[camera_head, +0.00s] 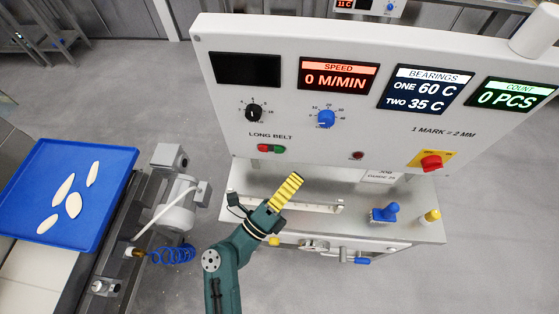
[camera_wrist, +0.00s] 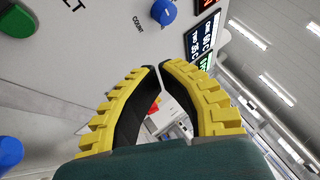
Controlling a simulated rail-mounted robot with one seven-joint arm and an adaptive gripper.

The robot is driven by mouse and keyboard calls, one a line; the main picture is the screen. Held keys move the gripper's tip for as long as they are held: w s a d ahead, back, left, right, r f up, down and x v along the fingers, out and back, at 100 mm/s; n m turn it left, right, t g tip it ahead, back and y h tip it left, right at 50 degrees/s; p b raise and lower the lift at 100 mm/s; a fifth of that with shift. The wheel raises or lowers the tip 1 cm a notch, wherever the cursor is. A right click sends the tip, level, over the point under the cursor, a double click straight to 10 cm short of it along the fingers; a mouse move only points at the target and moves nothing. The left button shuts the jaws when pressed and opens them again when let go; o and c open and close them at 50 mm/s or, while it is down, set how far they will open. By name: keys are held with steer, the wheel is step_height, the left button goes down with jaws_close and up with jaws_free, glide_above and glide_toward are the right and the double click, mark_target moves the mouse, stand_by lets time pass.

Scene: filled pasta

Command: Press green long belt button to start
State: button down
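The control panel (camera_head: 330,110) has a LONG BELT label with a two-part button below it. The green half (camera_head: 278,149) is on the right, next to the red half (camera_head: 263,148). My gripper (camera_head: 294,180) has yellow ribbed fingers and is below and slightly right of the button, apart from it in the picture. In the wrist view the fingertips (camera_wrist: 159,67) come together with only a thin gap, and nothing is held.
A black knob (camera_head: 253,113) and blue knob (camera_head: 326,117) sit above the button. A red emergency button (camera_head: 431,162) is at the right. The SPEED display (camera_head: 339,77) reads 0 M/MIN. A blue tray (camera_head: 100,157) holding pasta pieces stands at left. A blue-handled fitting (camera_head: 384,213) stands on the lower ledge.

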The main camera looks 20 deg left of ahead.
mark_target(280, 150)
steer(key=s+a+f+n+y+b, duration=0.1)
steer(key=a+f+y+b, duration=0.1)
steer(key=f, duration=0.4)
steer(key=shift+s+a+f+n+t+b, duration=0.3)
steer(key=shift+a+b, duration=0.25)
steer(key=shift+a, duration=0.45)
steer(key=shift+w+a+b, duration=0.45)
steer(key=shift+w+b, duration=0.2)
steer(key=shift+w, duration=0.75)
steer(key=shift+w+a+b, duration=0.4)
steer(key=shift+w+b, duration=0.2)
steer(key=shift+w, duration=0.8)
steer(key=shift+w+a+b, duration=0.45)
steer(key=shift+w+b, duration=0.2)
steer(key=shift+w, duration=0.75)
steer(key=shift+w, duration=0.1)
steer(key=shift+w+a, duration=0.15)
steer(key=shift+w, duration=0.15)
